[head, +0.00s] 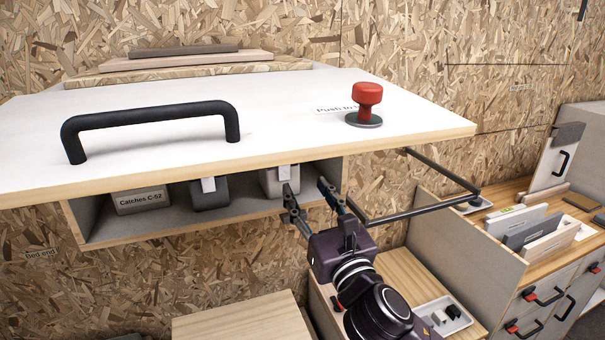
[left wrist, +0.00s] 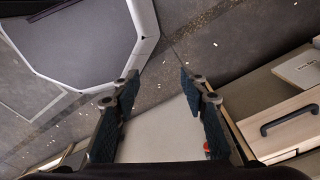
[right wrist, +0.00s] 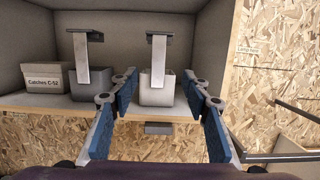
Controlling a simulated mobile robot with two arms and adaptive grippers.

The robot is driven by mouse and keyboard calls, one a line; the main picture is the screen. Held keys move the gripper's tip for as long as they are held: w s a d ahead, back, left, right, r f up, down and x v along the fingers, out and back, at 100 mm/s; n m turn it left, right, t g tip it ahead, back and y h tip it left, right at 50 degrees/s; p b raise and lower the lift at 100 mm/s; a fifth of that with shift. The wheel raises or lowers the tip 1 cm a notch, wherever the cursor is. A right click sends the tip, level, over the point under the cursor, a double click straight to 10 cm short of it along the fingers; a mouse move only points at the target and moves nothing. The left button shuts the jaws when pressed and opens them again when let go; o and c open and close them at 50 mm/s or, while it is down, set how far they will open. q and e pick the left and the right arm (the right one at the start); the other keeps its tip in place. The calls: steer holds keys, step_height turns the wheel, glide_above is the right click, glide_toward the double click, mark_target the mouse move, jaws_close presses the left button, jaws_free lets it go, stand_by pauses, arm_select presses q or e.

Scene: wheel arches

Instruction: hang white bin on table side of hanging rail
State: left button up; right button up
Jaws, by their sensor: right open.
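The white bin (head: 279,182) stands on the shelf under the white tabletop; its upper part is hidden by the tabletop in the head view. In the right wrist view the white bin (right wrist: 157,95) has a pale strap with a dark hooked top. My right gripper (head: 308,194) is open and empty in front of it, its fingers (right wrist: 159,76) on either side of the bin in the picture, not closed on it. The dark hanging rail (head: 425,209) juts out to the right of the shelf. My left gripper (left wrist: 158,78) is open and empty, above the floor.
A dark grey bin (right wrist: 89,83) with a similar strap and a Catches C-52 box (right wrist: 43,80) stand left of the white bin. Above are a black handle (head: 150,117) and a red button (head: 367,100). A wooden bench (head: 520,200) stands right.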

mark_target(283, 168)
steer(key=shift+b+x, duration=0.85)
steer(key=shift+x, duration=6.65)
arm_select(q)
steer(key=shift+s+a+f, duration=0.15)
steer(key=shift+s+f, duration=0.1)
steer(key=shift+f, duration=0.6)
arm_select(e)
steer(key=shift+a+r, duration=0.1)
steer(key=shift+c, duration=0.4)
jaws_close()
arm_select(q)
steer(key=shift+r, duration=0.15)
arm_select(e)
steer(key=shift+r, duration=0.2)
